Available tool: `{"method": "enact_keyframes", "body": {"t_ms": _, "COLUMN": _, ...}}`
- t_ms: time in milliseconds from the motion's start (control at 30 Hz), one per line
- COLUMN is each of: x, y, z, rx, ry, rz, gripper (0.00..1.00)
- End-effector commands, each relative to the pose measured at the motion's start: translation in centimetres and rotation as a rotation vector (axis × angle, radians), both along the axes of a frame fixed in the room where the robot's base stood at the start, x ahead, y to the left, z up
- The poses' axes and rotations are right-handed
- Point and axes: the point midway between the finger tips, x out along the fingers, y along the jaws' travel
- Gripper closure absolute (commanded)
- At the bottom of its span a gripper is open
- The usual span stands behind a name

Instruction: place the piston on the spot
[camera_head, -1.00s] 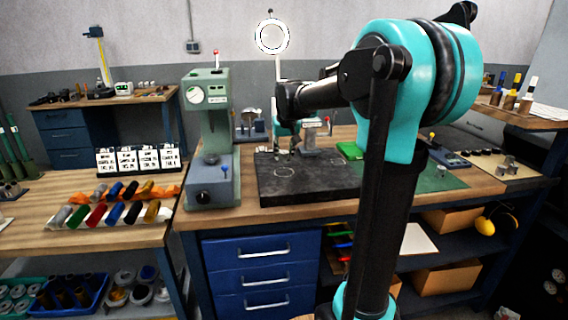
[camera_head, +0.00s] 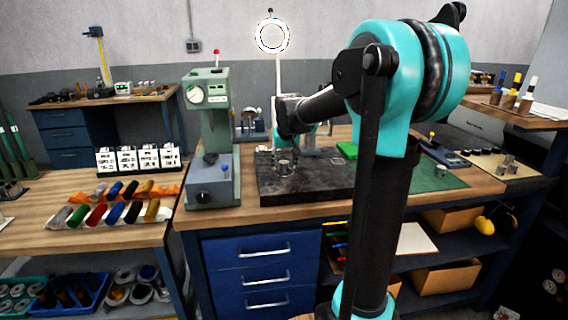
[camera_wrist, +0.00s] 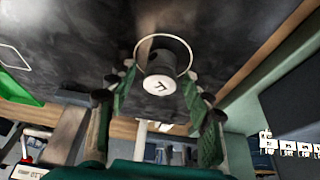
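The piston (camera_wrist: 161,80), a short metallic cylinder with a dark letter on its pale end face, stands on the dark plate in the wrist view. The spot, a thin pale ring (camera_wrist: 188,56), shows around its base; the piston appears to be inside it. In the head view the piston (camera_head: 284,167) is small on the left part of the plate, below my gripper (camera_head: 287,152). In the wrist view my gripper (camera_wrist: 160,90) has its green-padded fingers spread on both sides of the piston, with visible gaps.
The dark plate (camera_head: 315,190) lies on the wooden bench, with a pale outline at its right. A green press (camera_head: 210,140) stands close at the left. A green mat (camera_head: 440,180) is at the right. A ring lamp (camera_head: 272,36) stands behind.

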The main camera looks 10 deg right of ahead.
Motion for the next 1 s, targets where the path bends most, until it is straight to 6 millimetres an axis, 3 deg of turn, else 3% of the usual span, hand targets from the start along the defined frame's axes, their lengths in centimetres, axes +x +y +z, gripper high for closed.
{"method": "enact_keyframes", "body": {"t_ms": 333, "x": -0.4, "y": 0.0, "z": 1.2, "rx": 0.0, "ry": 0.0, "rz": 0.0, "gripper": 0.49}}
{"method": "enact_keyframes", "body": {"t_ms": 800, "x": -3.8, "y": 0.0, "z": 9.4, "rx": 0.0, "ry": 0.0, "rz": 0.0, "gripper": 0.49}}
{"method": "enact_keyframes", "body": {"t_ms": 1000, "x": -4.5, "y": 0.0, "z": 11.1, "rx": 0.0, "ry": 0.0, "rz": 0.0, "gripper": 0.49}}
